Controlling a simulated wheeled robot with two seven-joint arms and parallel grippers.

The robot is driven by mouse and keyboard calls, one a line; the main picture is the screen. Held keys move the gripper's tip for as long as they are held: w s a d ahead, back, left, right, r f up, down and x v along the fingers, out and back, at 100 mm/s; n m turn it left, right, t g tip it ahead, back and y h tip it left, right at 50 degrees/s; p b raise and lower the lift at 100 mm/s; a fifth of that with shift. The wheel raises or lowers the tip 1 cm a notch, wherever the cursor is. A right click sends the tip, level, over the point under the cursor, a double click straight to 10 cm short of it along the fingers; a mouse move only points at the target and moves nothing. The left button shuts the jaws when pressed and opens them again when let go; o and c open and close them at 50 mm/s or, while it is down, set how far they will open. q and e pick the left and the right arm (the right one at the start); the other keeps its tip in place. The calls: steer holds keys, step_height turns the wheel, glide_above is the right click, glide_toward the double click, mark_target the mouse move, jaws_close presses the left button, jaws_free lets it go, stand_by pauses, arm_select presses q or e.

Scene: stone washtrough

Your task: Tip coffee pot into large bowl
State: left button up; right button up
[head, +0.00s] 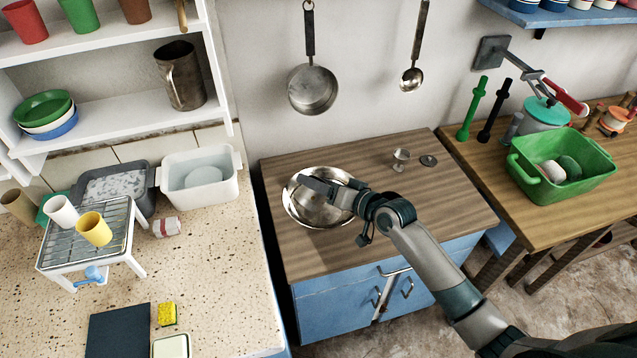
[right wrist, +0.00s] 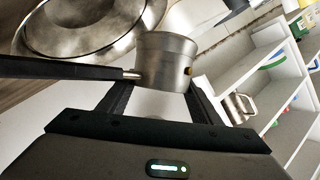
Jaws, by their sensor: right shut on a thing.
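The large bowl (head: 322,213) is a shiny metal bowl on the wooden top of the blue cabinet. In the right wrist view the bowl (right wrist: 75,35) fills the upper left. My right gripper (head: 338,192) is over the bowl, its arm coming in from the right. It is shut on the coffee pot (right wrist: 163,62), a small metal pot with a long dark handle, which sits between the fingers (right wrist: 160,92). The pot is beside the bowl's rim in the wrist view; whether they touch I cannot tell. In the head view the pot's body is mostly hidden. My left gripper is not in view.
A small metal cup (head: 401,159) and a dark disc (head: 428,160) lie behind the arm. A pan (head: 313,88) and a ladle (head: 411,79) hang on the wall. A metal pitcher (head: 181,80) stands on the left shelf. The wooden top's front left is clear.

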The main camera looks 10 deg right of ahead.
steer(key=shift+d+r, duration=0.15)
steer(key=shift+r, duration=0.15)
stand_by(0.4)
steer(key=shift+w+d+r+m, duration=0.1)
steer(key=shift+r+m, duration=0.1)
steer(key=shift+m, duration=0.2)
steer(key=shift+d+r+y, duration=0.1)
steer(key=shift+r+y, duration=0.1)
steer(key=shift+y, duration=0.1)
stand_by(0.5)
steer(key=shift+d+r+m+b, duration=0.15)
steer(key=shift+r+m+b, duration=0.1)
steer(key=shift+m+b, duration=0.1)
steer(key=shift+w+d+r+m+y+b, duration=0.15)
steer(key=shift+d+r+m+y+b, duration=0.15)
steer(key=shift+r+m+y+b, duration=0.15)
stand_by(1.3)
steer(key=shift+w+d+r+m+t+y+b, duration=0.15)
steer(key=shift+d+r+m+y+b, duration=0.2)
steer(key=shift+m+b, duration=0.3)
steer(key=shift+s+d+r+m+t+y+b, duration=0.15)
steer(key=shift+r+m+y+b, duration=0.15)
steer(key=shift+r+m+b, duration=0.25)
stand_by(2.8)
